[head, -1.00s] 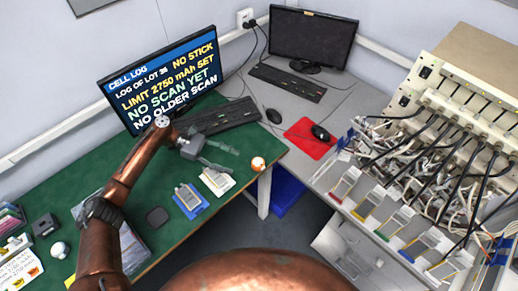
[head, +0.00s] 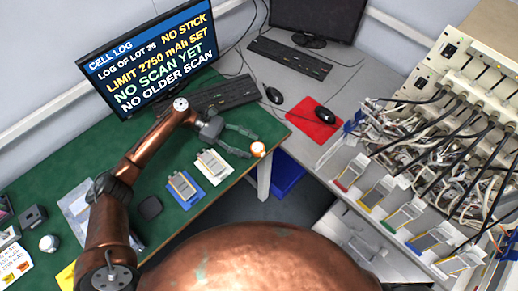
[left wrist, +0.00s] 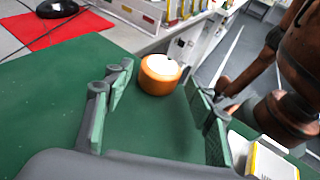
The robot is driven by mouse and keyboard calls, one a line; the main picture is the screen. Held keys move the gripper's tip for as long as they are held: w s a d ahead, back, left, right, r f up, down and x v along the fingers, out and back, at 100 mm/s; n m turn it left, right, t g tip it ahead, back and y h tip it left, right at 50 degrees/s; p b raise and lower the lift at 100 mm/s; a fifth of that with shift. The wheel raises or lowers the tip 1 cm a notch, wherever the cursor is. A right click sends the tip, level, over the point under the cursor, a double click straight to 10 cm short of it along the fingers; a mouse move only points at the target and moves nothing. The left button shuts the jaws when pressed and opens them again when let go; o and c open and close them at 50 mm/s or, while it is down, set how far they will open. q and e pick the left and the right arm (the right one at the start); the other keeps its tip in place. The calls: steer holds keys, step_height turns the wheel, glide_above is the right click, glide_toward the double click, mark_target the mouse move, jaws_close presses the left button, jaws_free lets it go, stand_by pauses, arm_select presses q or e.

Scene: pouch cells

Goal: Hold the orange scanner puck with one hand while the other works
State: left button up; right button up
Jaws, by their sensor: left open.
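The orange scanner puck (head: 258,149) with a white top stands at the right corner of the green table. My left gripper (head: 246,143) is open, its fingers pointing at the puck from the left. In the left wrist view the puck (left wrist: 160,74) sits just beyond and between the open fingertips (left wrist: 160,85), apart from both. One pouch cell (head: 183,186) lies on a blue card and another (head: 213,164) on a white card, in front of the gripper. My right gripper is not in view.
A monitor (head: 145,55) and keyboard (head: 222,94) stand behind my left arm. A red mouse mat (head: 312,125) lies on the grey desk beyond the puck. A cabled rack (head: 470,80) stands at right. A small dark pad (head: 149,207) lies on the green table.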

mark_target(257, 150)
arm_select(q)
steer(key=shift+p+x, duration=0.4)
steer(key=shift+x, duration=0.75)
steer(key=shift+s+d, duration=0.1)
steer(key=shift+d, duration=0.15)
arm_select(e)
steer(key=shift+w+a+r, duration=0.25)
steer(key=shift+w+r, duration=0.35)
arm_select(q)
steer(key=shift+c, duration=0.2)
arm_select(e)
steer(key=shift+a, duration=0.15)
arm_select(q)
steer(key=c, duration=0.6)
steer(key=shift+c, duration=0.5)
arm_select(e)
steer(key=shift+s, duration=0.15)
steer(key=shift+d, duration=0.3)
arm_select(q)
steer(key=shift+r, duration=0.1)
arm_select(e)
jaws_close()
